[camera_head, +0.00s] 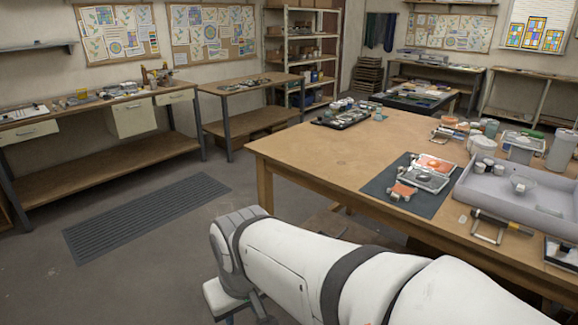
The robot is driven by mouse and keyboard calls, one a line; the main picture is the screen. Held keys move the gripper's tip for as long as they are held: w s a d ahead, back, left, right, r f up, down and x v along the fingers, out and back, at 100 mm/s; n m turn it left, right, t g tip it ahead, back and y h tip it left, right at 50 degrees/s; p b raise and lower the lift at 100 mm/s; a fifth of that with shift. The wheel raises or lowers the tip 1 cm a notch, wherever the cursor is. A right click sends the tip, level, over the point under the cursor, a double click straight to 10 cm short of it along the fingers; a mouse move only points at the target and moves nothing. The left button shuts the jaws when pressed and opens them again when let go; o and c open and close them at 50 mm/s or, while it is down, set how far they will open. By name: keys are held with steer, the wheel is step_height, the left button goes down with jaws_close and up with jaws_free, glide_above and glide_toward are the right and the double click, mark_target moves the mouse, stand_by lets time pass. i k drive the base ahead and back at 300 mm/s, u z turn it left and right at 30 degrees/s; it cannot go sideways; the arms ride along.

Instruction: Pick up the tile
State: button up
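A dark mat (378,184) lies on the wooden table at the right. On it are flat tile-like pieces: an orange one (434,163) at the back, a grey framed one (426,181) in the middle, and a small orange one (403,190) at the front. I cannot tell which of these is the tile. My white arm stretches across the bottom of the view, in front of the table. Its grey joint is at the left end, off the table's near side.
A grey tray (508,204) with jars stands right of the mat. A roller-like tool (497,224) lies before it. A black tray (341,117) of small pots sits at the table's far left corner. The wooden table (330,158) is bare between. A ribbed floor mat (146,215) lies left.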

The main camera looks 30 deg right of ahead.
mark_target(399, 190)
steer(key=z, duration=0.65)
steer(key=i, duration=1.15)
steer(key=z, duration=1.15)
steer(key=i, duration=0.3)
steer(key=z, duration=0.05)
steer(key=k, duration=0.7)
steer(key=z, duration=0.2)
steer(key=i, duration=0.7)
steer(key=u, duration=0.05)
